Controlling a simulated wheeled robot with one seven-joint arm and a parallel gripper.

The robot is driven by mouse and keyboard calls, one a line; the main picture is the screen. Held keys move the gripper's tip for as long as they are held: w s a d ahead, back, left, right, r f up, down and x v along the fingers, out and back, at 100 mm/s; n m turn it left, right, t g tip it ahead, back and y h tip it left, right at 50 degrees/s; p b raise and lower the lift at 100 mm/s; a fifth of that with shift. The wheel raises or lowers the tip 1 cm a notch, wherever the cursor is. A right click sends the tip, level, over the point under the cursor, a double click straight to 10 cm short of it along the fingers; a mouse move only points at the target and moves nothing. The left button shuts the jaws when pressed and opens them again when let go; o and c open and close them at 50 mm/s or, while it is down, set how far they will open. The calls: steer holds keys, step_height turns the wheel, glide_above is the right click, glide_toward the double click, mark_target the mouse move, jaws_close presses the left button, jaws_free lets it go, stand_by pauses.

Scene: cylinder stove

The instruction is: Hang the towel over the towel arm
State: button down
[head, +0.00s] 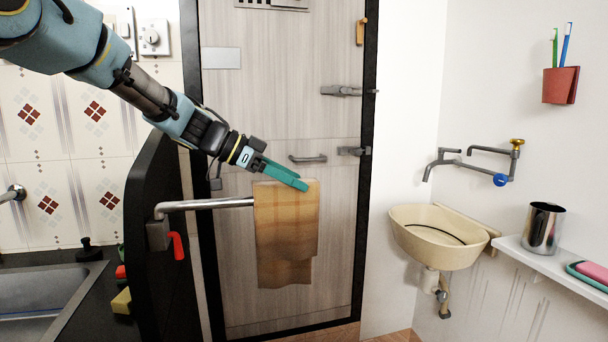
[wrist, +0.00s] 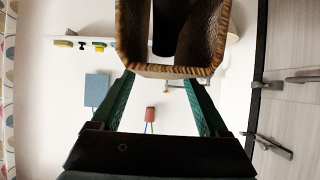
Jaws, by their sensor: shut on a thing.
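The towel (head: 286,225), orange-brown with a faint check, hangs folded in two layers with uneven lower edges. My gripper (head: 303,184) is shut on its top fold, near the right end. The towel arm (head: 205,204) is a chrome bar reaching right from a dark bracket; its visible part ends at the towel's left edge. The towel covers whatever lies beyond, so I cannot tell whether the bar runs inside the fold. In the wrist view the towel (wrist: 170,71) shows as a brown U-shaped fold between my teal fingers (wrist: 160,100), with a dark shape inside it.
A black partition (head: 160,200) carries the bracket and a red hook (head: 177,246). A grey door (head: 225,120) stands behind the towel. To the right are a cream basin (head: 435,240), a tap (head: 440,160) and a shelf with a steel cup (head: 543,228).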

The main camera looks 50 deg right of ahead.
mark_target(237, 198)
steer(key=w+a+p, duration=0.2)
steer(key=w+a, duration=0.1)
steer(key=a, duration=0.1)
steer(key=w+a+p, duration=0.3)
steer(key=w+a, duration=0.1)
steer(key=shift+w+a+r, duration=0.15)
steer(key=shift+w+a, duration=0.05)
steer(key=shift+w, duration=0.05)
steer(key=shift+w+a+f, duration=0.3)
steer(key=shift+a+f, duration=0.1)
steer(key=shift+f, duration=0.2)
steer(key=shift+f+b, duration=0.7)
steer(key=shift+b, duration=0.5)
steer(key=shift+f, duration=0.15)
steer(key=shift+s+a+f, duration=0.1)
steer(key=shift+f, duration=0.15)
jaws_free()
steer(key=shift+b, duration=0.3)
step_height(237, 198, up, 11)
steer(key=b, duration=0.2)
steer(key=shift+b, duration=0.35)
